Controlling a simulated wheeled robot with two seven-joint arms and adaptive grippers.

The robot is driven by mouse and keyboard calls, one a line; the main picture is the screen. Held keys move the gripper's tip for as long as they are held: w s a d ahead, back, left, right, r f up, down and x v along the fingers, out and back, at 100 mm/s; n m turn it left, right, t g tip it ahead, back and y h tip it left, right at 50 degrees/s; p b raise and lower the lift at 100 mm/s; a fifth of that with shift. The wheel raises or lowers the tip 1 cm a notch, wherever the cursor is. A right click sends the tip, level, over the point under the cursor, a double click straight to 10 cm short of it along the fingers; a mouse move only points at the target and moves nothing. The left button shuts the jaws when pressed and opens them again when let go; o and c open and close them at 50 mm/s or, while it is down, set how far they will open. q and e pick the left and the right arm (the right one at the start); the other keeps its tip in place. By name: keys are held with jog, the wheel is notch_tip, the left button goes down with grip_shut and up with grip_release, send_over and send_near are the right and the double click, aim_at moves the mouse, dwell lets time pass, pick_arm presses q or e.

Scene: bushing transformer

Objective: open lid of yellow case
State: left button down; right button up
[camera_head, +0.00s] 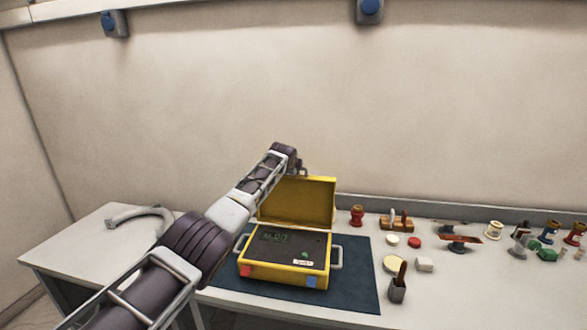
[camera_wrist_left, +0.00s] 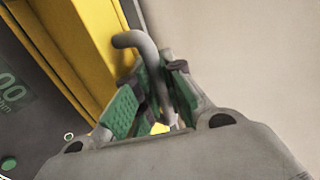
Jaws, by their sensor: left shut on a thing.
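The yellow case (camera_head: 285,277) stands on a dark mat, its dark panel and display facing up. Its yellow lid (camera_head: 300,204) stands raised at the back, roughly upright. My left gripper (camera_head: 303,171) is at the lid's top edge, with its fingers mostly hidden by the arm. The panel display (camera_wrist_left: 11,90) shows at the left edge there. My right gripper is not in view.
The dark mat (camera_head: 362,290) lies under the case on the white table. To the right are a red insulator (camera_head: 357,215), a wooden holder (camera_head: 397,222), a dark cup with a brush (camera_head: 397,290) and several small parts. A grey curved pipe (camera_head: 140,217) lies at left. The wall is behind.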

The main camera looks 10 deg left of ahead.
pick_arm(q)
jog(key=shift+w, duration=0.1)
dwell(0.3)
jog(key=c, duration=1.8)
grip_release()
jog(key=shift+o, duration=0.2)
jog(key=shift+s+r, duration=0.35)
jog(key=shift+s, duration=0.05)
jog(key=shift+s, duration=0.1)
jog(key=v, duration=1.1)
jog(key=shift+c, duration=0.5)
